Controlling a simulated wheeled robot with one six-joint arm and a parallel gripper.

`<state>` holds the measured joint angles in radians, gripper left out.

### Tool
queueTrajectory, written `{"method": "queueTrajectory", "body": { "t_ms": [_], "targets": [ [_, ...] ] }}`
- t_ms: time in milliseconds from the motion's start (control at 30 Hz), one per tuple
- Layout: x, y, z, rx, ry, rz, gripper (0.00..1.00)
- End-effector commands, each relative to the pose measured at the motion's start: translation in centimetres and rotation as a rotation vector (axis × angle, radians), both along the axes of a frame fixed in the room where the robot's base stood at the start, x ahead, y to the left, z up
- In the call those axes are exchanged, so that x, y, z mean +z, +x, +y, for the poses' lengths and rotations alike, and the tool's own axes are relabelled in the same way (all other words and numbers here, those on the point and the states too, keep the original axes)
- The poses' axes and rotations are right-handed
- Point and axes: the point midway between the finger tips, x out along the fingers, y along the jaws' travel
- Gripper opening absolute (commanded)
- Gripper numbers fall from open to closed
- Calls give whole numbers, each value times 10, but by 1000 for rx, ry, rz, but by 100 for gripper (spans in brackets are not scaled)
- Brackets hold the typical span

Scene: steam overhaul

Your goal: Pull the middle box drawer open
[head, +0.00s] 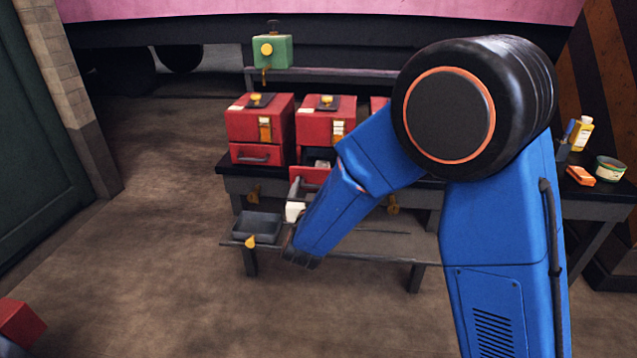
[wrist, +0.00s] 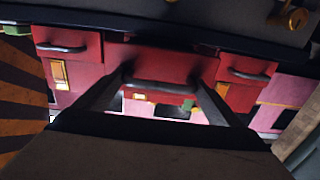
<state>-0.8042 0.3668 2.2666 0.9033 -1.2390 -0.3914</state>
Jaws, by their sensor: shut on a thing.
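The middle red box (head: 326,120) stands on the dark bench between two other red boxes. Its drawer (head: 309,174) sticks out toward me, with part of its dark inside showing behind the red front. In the wrist view, the drawer front (wrist: 165,62) looks nearer and larger than its neighbours. My gripper (wrist: 160,80) is shut on the drawer's dark handle (wrist: 160,87), one finger at each end of it. In the head view, my forearm hides part of the gripper and the drawer's lower right.
The left red box (head: 260,118) has its drawer (head: 256,154) shut. The right red box (head: 378,104) is mostly behind my arm. A grey tray (head: 257,228) sits on the lower shelf. A green box (head: 272,51) stands above. Bottle (head: 582,133) and tin (head: 610,168) stand at right.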

Motion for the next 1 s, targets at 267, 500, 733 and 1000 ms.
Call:
{"method": "queueTrajectory", "body": {
  "t_ms": [267,500,733,1000],
  "targets": [
    [-1,1,-3,-5,-2,1,95],
    [-1,0,-2,-3,-1,1,95],
    [0,-17,0,0,-1,1,95],
    [0,-69,2,0,-1,1,95]
  ]
}}
